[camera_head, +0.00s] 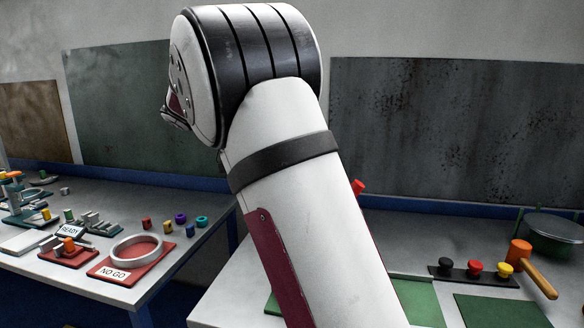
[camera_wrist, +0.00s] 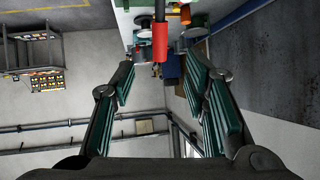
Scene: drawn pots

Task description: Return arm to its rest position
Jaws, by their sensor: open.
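My arm (camera_head: 285,165) fills the middle of the head view, its dark-banded joint raised high. My gripper is not clearly visible in the head view. In the wrist view my gripper (camera_wrist: 160,88) is open, with its green-padded fingers wide apart. Nothing is held between the fingers. A red cylindrical thing (camera_wrist: 160,42) shows beyond the fingertips; I cannot tell its exact distance.
The left table holds a red NO GO board (camera_head: 112,266) with a white ring (camera_head: 137,251) and several small coloured pieces. The right bench has an orange-headed mallet (camera_head: 519,252), a dark strip of coloured knobs (camera_head: 455,273) and green mats (camera_head: 500,312).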

